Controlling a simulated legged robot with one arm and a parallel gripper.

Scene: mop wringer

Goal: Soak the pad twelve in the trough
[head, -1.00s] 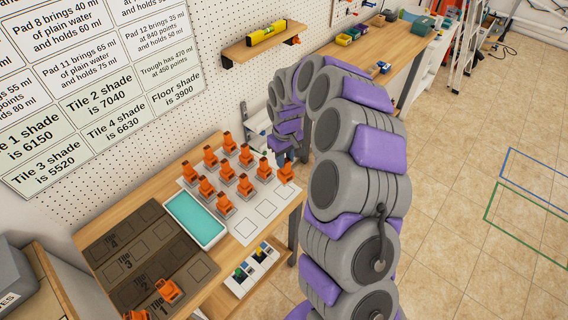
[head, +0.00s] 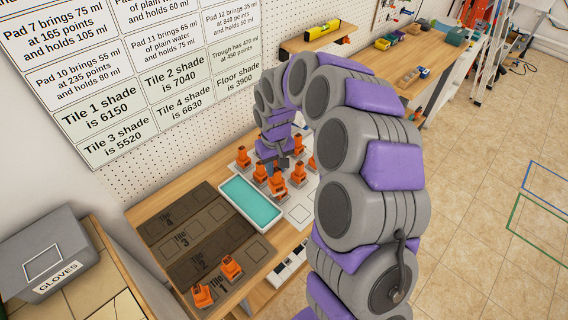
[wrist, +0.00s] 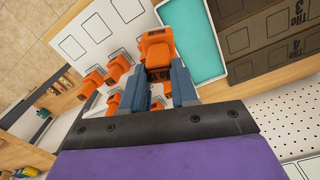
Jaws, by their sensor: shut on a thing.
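My gripper (wrist: 158,74) is shut on an orange-handled pad (wrist: 157,48) in the wrist view, with a blue-grey finger on each side. The number on this pad is too small to read. The trough (wrist: 199,42), white-rimmed with turquoise liquid, lies just right of the held pad there. In the head view my gripper (head: 282,163) points down among the pads, just right of the trough (head: 250,204). Several other orange pads (head: 297,175) stand on a white sheet (head: 300,212), partly hidden by my arm. I cannot tell how high the held pad is.
Dark tile panels (head: 195,236) lie left of the trough, with two orange pads (head: 231,267) on the nearest. A grey gloves box (head: 45,252) stands at the left. The pegboard wall and a shelf with a yellow level (head: 322,30) rise behind.

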